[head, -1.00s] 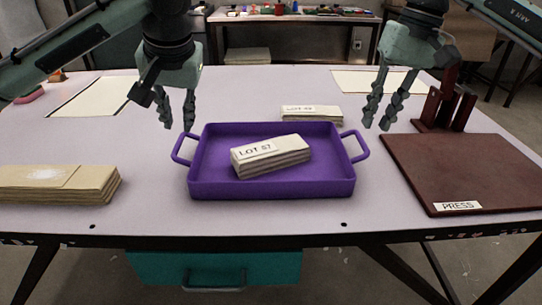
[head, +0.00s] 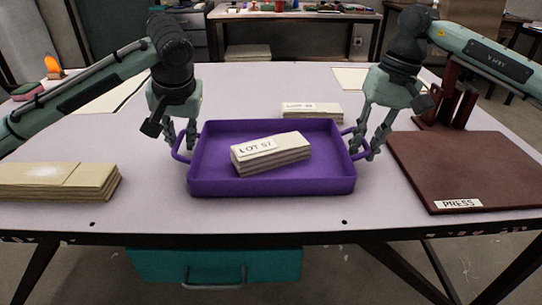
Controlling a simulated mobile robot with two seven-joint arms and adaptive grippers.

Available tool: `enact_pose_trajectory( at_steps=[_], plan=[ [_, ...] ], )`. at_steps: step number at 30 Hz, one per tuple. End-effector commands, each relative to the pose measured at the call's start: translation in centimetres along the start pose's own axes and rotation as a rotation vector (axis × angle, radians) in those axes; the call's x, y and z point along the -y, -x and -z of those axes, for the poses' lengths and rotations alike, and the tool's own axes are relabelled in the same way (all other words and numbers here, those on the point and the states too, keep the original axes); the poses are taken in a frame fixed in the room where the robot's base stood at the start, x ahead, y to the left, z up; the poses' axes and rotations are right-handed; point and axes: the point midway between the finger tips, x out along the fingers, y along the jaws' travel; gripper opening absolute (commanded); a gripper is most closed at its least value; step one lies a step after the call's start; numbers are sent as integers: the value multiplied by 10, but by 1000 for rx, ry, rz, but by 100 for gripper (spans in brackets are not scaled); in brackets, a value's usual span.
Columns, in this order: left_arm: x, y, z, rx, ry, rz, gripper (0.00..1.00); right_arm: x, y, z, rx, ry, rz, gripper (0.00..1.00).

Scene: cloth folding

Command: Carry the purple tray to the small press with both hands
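The purple tray (head: 270,187) sits flat on the table's front middle, with a loop handle at each end. A folded cloth stack labelled LOT 57 (head: 272,156) lies in it. My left gripper (head: 181,148) is down at the tray's left handle, its fingers about the handle. My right gripper (head: 364,152) is down at the right handle, its fingers spread around it. I cannot tell whether either one touches its handle. The small press (head: 470,172), a dark red board labelled PRESS with an upright part behind, stands right of the tray.
A folded cloth stack (head: 60,182) lies at the table's left front. Another labelled stack (head: 312,111) sits behind the tray. The table (head: 270,218) is bare in front of the tray, and a narrow gap separates tray and press.

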Motion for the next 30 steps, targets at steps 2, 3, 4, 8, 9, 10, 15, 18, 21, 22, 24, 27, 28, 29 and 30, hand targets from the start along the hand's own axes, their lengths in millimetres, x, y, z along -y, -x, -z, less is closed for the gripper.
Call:
enact_pose_trajectory(
  at_steps=[2,3,4,8,9,10,15,18,21,22,24,27,28,29,30],
  plan=[
    [0,0,0,0,0,0,14,0,0,0,0,0,0,14],
    [0,0,0,0,0,0,9,0,0,0,0,0,0,9],
    [0,0,0,0,0,0,5,0,0,0,0,0,0,5],
    [0,0,0,0,0,0,0,0,0,0,0,0,0,0],
    [0,0,0,0,0,0,0,0,0,0,0,0,0,0],
    [0,0,0,0,0,0,0,0,0,0,0,0,0,0],
    [0,0,0,0,0,0,0,0,0,0,0,0,0,0],
    [0,0,0,0,0,0,0,0,0,0,0,0,0,0],
    [0,1,0,0,0,0,0,0,1,0,0,0,0,0],
    [0,1,0,0,0,0,0,0,1,0,0,0,0,0],
    [0,2,1,-2,1,0,0,0,2,0,-2,0,1,0],
    [1,4,2,-2,1,0,0,1,5,0,-2,0,1,0],
    [1,6,3,-2,1,0,0,1,7,0,-2,0,1,0],
    [2,8,3,-2,1,0,0,2,9,0,-2,0,1,0],
    [2,11,5,-2,1,0,0,2,12,0,-2,0,1,0]
  ],
)
